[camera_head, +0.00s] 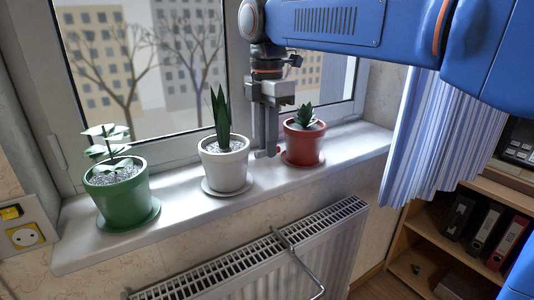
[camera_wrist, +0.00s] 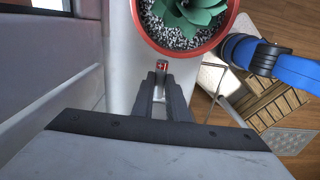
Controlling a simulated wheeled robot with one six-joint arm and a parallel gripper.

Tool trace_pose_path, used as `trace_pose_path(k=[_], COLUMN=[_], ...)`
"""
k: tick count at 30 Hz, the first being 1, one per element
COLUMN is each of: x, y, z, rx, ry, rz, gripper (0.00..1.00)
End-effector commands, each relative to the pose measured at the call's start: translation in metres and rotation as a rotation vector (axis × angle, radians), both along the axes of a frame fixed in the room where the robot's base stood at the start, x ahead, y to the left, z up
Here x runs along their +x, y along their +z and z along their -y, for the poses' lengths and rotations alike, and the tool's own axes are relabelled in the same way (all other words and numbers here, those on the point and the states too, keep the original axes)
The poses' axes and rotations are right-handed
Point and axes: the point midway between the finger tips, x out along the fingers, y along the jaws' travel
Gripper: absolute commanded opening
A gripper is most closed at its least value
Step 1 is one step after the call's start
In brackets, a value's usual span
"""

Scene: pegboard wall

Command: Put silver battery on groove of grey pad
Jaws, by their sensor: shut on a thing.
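My gripper (camera_head: 266,150) points down over the windowsill, between the white pot and the red pot. In the wrist view my gripper (camera_wrist: 161,72) is shut, with a small red-ended thing (camera_wrist: 161,65) between its fingertips. Most of that thing is hidden by the fingers, and I cannot tell whether it is the silver battery. I cannot make out a grey pad with a groove in either view.
The white windowsill (camera_head: 180,212) holds a green pot (camera_head: 118,195) at left, a white pot (camera_head: 224,168) and a red pot (camera_head: 303,146) close to the gripper. A radiator (camera_head: 250,262) is below. A blue curtain (camera_head: 430,140) and shelves (camera_head: 440,250) are at right.

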Motion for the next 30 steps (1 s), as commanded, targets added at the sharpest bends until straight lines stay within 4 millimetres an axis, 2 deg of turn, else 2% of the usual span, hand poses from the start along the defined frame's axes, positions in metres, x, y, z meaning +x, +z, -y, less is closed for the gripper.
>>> trace_pose_path(k=[7,20,21,22,30], x=[0.002,0.003,0.003,0.003,0.003], y=[-0.031,-0.036,-0.035,-0.035,-0.035], z=[-0.001,-0.002,-0.002,-0.002,-0.002], rx=[-0.001,0.001,0.001,0.001,0.001], ry=[0.0,0.0,0.0,0.0,0.0], rz=[-0.002,0.001,0.001,0.001,0.001], gripper=[0.0,0.0,0.23,0.3,0.32])
